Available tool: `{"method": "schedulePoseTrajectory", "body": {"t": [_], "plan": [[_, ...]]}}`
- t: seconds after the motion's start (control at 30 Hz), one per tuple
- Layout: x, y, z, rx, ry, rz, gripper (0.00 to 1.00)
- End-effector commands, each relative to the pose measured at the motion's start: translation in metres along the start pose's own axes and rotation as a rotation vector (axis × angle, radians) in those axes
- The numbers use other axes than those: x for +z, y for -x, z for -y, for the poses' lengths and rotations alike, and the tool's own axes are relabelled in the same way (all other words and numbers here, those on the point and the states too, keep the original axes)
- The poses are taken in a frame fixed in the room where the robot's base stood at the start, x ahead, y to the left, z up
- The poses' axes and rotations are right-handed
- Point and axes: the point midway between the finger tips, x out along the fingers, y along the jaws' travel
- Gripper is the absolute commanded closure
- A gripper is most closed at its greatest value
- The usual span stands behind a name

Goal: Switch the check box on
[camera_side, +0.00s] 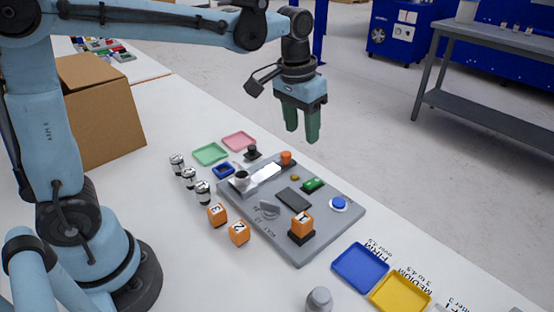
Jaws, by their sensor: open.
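The check box is most likely the grey flat panel (335,228) on the white table. An orange cube marked 1 (301,222) sits on a black stand on the panel. My gripper (301,136) is open and empty, pointing down, high above the panel's far side and apart from it.
Orange cubes (217,214) (239,232) and several silver-and-black cylinders (188,177) stand left of the panel. Green (210,153) and pink (238,141) trays lie behind. Blue (360,267) and yellow (400,291) trays lie in front right. A cardboard box (105,120) stands left.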

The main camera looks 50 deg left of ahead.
Motion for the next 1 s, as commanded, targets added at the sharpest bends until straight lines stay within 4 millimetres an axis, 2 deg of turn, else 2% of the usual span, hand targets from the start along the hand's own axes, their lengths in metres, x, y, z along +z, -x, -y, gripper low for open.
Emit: {"method": "schedulePoseTrajectory", "body": {"t": [0.03, 0.2, 0.57, 1.0], "plan": [[-0.009, -0.005, -0.004, -0.002, -0.002, 0.029, 0.49], [-0.026, -0.019, -0.011, -0.009, 0.0, 0.108, 0.49], [-0.03, -0.04, -0.014, -0.012, 0.0, 0.145, 0.49], [-0.019, -0.115, -0.013, -0.012, 0.0, 0.143, 0.49]]}}
